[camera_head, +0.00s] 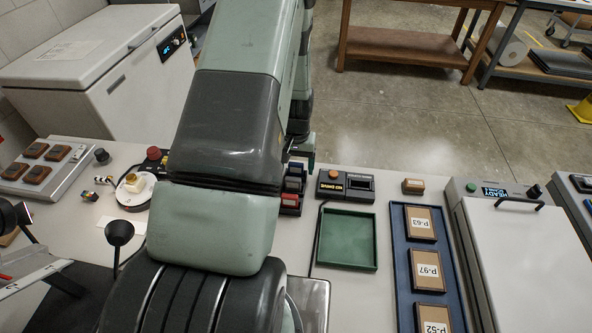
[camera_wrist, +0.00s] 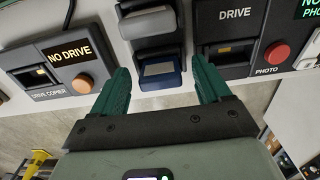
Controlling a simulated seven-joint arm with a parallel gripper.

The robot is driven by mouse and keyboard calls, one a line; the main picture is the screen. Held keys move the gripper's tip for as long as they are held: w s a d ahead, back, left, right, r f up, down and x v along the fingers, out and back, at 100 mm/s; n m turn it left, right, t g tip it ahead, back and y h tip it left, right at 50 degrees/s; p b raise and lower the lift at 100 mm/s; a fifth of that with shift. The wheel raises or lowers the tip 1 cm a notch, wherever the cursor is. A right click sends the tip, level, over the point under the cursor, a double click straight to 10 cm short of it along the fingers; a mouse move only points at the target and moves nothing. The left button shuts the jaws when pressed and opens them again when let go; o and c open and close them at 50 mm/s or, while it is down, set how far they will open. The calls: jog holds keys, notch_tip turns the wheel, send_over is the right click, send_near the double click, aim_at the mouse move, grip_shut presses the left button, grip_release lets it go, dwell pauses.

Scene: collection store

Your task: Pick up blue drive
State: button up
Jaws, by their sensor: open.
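The blue drive (camera_wrist: 161,76) shows in the wrist view between the two green fingers of my gripper (camera_wrist: 163,66). My gripper is open, with one finger to each side of the drive and a visible gap on both sides. Whether the fingertips reach down to its level I cannot tell. My arm hides part of the holder's left side and most of my gripper there.
A drive copier (camera_head: 345,186) reading NO DRIVE stands right of the holder. A green tray (camera_head: 347,240) lies in front of it. A blue tray (camera_head: 398,275) with labelled boxes is further right. In the wrist view a DRIVE/PHOTO unit (camera_wrist: 232,40) is close to the right finger.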

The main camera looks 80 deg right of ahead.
jog(key=shift+f, duration=0.3)
jog(key=c, duration=1.1)
jog(key=shift+r, duration=0.1)
jog(key=shift+c, duration=0.2)
